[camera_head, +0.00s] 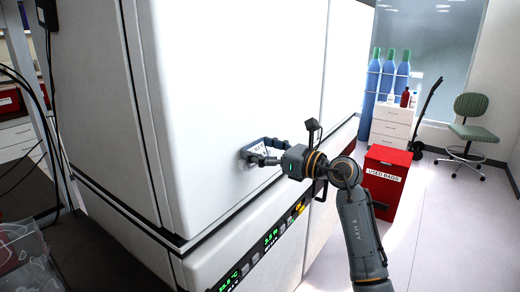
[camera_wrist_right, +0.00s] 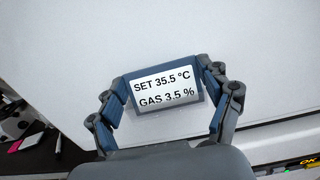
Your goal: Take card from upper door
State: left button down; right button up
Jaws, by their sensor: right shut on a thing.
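The card (camera_wrist_right: 165,88) is white with black text reading "SET 35.5 °C" and "GAS 3.5 %". It sits at the white upper door (camera_head: 235,75), and a blue-grey frame or finger pads border it. My right gripper (camera_head: 262,154) is at the lower part of the door, with its fingers on both sides of the card. In the right wrist view the right gripper (camera_wrist_right: 165,95) is shut on the card. I cannot tell whether the card still touches the door. My left gripper is not in view.
Below the door a dark panel (camera_head: 262,250) shows green readouts. A red "USED BAGS" bin (camera_head: 385,180), white drawers (camera_head: 392,125), blue gas cylinders (camera_head: 385,80) and a green chair (camera_head: 470,120) stand at the right. Open floor lies at the lower right.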

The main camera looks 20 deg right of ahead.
aim_at(250, 132)
jog(key=shift+r, duration=0.3)
jog(key=shift+r+p, duration=0.3)
jog(key=shift+p, duration=0.05)
jog(key=shift+r, duration=0.1)
jog(key=shift+r+p, duration=1)
jog(key=shift+r, duration=0.25)
